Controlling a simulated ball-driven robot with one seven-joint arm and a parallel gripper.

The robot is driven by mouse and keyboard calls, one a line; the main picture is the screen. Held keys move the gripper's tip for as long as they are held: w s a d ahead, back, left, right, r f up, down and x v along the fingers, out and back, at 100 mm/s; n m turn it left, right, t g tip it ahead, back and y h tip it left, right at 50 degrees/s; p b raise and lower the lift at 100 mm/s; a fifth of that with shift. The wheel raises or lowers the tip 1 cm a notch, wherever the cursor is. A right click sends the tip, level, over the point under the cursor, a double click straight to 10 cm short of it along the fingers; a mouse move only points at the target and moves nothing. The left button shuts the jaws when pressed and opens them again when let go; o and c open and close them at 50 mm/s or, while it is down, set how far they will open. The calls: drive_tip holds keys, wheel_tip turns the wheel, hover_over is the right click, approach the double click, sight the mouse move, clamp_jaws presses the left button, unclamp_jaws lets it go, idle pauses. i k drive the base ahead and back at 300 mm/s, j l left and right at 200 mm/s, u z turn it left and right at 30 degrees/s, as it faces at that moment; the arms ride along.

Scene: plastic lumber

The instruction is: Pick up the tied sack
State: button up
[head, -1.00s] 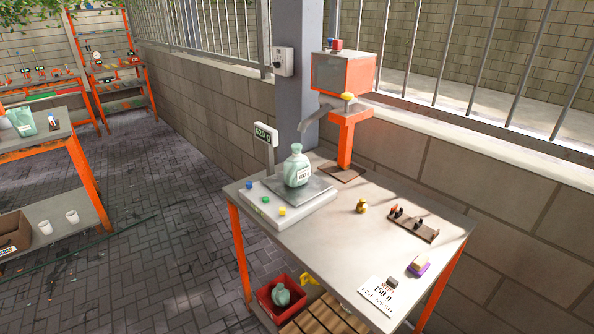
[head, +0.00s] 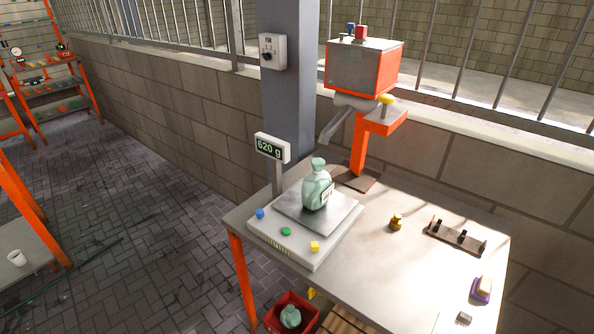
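A pale green tied sack (head: 317,188) with a knotted neck and a label stands upright on the metal pan of a scale (head: 291,253). The scale display (head: 271,148) reads 620 g. A second pale green sack (head: 290,316) sits in a red bin (head: 305,324) below the table, cut by the lower edge. My gripper does not show in the head view.
The table (head: 390,262) also carries an orange hopper (head: 364,70) with a spout behind the scale, a small brass weight (head: 395,222), a rack (head: 457,238) and a purple-based brush (head: 482,290). A block wall (head: 450,172) runs behind. Paved floor (head: 130,220) lies open at left.

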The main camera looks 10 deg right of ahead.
sight(317, 187)
drive_tip(key=i+j, duration=0.2)
drive_tip(key=i+j+z, duration=0.15)
drive_tip(key=j, duration=0.3)
drive_tip(key=i+j, duration=0.2)
drive_tip(key=i+j+z, duration=0.1)
drive_tip(key=j, duration=0.35)
drive_tip(key=i+j+z, duration=0.1)
drive_tip(key=j, duration=0.25)
drive_tip(key=i+j, duration=0.25)
drive_tip(key=i+j+z, duration=0.1)
drive_tip(key=j, duration=0.35)
